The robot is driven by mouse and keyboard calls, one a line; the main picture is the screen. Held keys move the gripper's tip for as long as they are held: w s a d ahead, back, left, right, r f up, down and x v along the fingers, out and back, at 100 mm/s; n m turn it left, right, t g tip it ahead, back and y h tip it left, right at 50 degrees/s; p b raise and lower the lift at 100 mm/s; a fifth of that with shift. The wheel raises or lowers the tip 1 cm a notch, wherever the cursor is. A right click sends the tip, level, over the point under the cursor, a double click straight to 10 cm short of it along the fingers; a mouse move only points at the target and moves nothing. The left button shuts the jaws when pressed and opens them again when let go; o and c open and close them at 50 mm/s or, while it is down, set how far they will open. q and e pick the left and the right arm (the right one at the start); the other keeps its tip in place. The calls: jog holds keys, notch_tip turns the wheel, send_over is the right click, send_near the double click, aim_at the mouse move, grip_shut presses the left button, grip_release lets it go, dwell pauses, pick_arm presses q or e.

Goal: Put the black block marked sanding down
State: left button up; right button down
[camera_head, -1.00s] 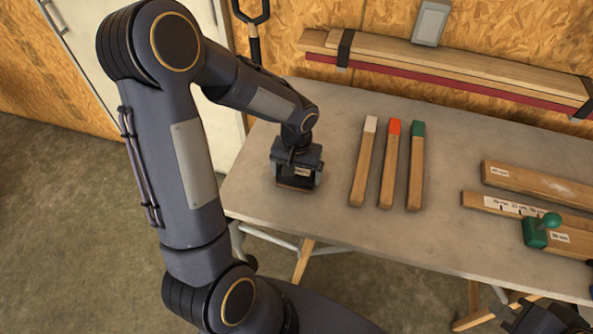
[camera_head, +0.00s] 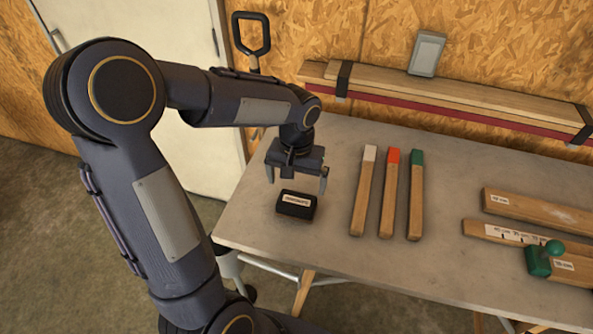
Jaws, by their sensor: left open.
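The black block (camera_head: 297,206) with a pale label on its top lies flat on the grey table (camera_head: 330,255), near the table's left end. The label's lettering is too small to read surely. My left gripper (camera_head: 296,188) is open above and just behind the block, with its fingers spread and nothing between them. It looks apart from the block. My right gripper does not show.
Three wooden sticks with white (camera_head: 363,190), red (camera_head: 390,193) and green (camera_head: 416,195) ends lie right of the block. Marked boards (camera_head: 530,208) and a green-knobbed tool (camera_head: 540,257) lie further right. Table in front of the block is clear.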

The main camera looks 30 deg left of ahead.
pick_arm(q)
jog(key=s+d+r+t+h, duration=0.2)
jog(key=s+r, duration=0.1)
jog(key=s, duration=0.5)
jog(key=s+d+r+m+t+h, duration=0.1)
jog(key=s+d+r+t, duration=0.1)
jog(key=s, duration=0.7)
notch_tip(320, 180, up, 2)
jog(key=shift+r+t+h, duration=0.15)
jog(key=shift+t+h, duration=0.25)
jog(key=shift+t, duration=0.4)
